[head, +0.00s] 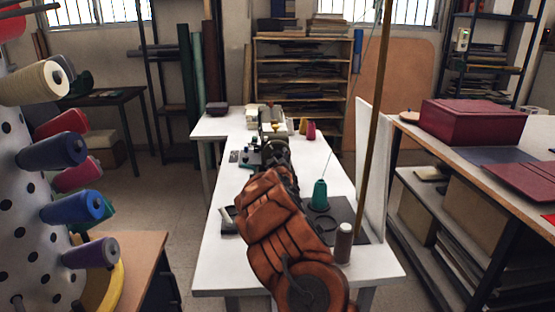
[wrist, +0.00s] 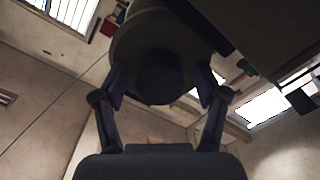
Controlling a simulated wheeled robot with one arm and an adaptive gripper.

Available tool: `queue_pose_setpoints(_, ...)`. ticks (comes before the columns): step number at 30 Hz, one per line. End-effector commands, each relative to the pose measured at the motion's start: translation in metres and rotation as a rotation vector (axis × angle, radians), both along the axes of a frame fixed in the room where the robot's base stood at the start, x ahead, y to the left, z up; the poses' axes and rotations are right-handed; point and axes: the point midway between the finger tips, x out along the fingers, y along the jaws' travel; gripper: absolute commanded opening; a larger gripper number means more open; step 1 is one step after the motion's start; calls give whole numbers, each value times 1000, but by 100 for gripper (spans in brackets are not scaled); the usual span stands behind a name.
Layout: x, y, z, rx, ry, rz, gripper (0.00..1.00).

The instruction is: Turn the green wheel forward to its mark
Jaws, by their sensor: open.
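In the wrist view a large, dark, round part (wrist: 150,30) with a darker hub fills the upper middle. It looks like the wheel seen from below, but it is in shade and I cannot make out a green colour. My gripper (wrist: 162,85) is open, one finger on each side of the hub; I cannot tell if they touch it. No mark can be made out. In the head view my gripper (head: 275,152) is at the far end of my orange-covered arm, in front of a sewing machine (head: 266,115) that it mostly hides.
A thin brown pole (head: 376,110) rises right of my arm. A spool rack (head: 30,170) stands left.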

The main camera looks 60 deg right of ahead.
Motion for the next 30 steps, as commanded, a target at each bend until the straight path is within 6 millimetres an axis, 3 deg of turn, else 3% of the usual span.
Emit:
queue_pose_setpoints(4, 0, 0, 0, 0, 0, 0, 70)
queue_pose_setpoints(21, 0, 0, 0, 0, 0, 0, 13)
queue_pose_setpoints(30, 1, 0, -4, -29, 32, 0, 13)
